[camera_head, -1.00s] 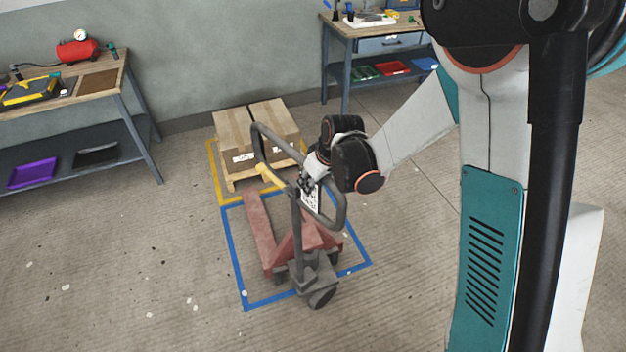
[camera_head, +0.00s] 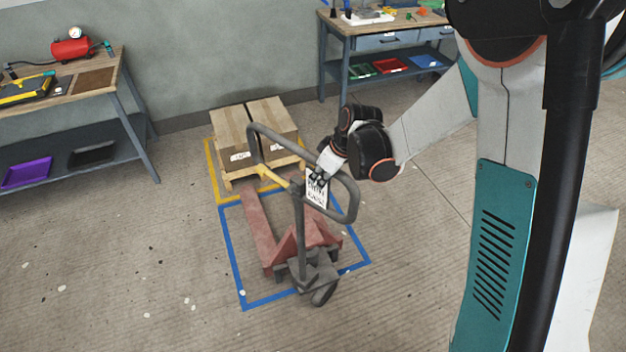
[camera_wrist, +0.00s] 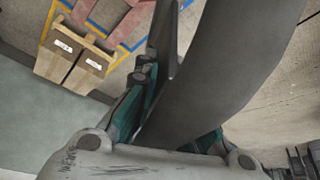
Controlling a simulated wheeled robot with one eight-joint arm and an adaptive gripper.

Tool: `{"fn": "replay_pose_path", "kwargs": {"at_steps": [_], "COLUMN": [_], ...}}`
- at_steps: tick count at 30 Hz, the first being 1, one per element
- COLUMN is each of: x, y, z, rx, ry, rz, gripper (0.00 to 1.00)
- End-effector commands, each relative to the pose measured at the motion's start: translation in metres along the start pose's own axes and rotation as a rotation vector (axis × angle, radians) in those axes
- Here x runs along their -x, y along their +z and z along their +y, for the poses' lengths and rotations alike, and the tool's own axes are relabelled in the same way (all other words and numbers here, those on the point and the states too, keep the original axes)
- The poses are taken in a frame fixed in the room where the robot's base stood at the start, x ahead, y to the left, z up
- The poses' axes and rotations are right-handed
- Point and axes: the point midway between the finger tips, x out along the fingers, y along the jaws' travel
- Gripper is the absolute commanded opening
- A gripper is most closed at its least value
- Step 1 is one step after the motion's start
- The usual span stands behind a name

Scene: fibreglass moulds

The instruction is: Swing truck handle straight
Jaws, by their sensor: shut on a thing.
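The red pallet truck (camera_head: 256,222) stands on the floor within the blue taped outline. Its grey loop handle (camera_head: 253,150) rises on an upright shaft (camera_head: 301,235) and the loop is skewed to the forks, its right end toward my arm. The dark steering wheel (camera_head: 324,293) below is turned too.
Cartons on a pallet (camera_head: 254,130) stand behind the truck inside a yellow outline (camera_head: 212,170). Workbenches stand at left (camera_head: 130,95) and back (camera_head: 336,60). The floor left and in front of the truck is clear.

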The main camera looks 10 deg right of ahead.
Motion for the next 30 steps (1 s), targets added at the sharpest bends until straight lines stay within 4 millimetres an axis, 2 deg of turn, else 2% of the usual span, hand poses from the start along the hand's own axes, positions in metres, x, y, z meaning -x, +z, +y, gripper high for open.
{"fn": "replay_pose_path", "kwargs": {"at_steps": [13,24,30], "x": [0.004,0.009,0.012], "y": [0.005,0.020,0.022], "z": [0.001,0.021,0.025], "rx": [0.045,0.226,0.274], "ry": [-0.020,-0.096,-0.116], "rz": [-0.004,-0.004,-0.001], "gripper": [0.00,0.00,0.00]}}
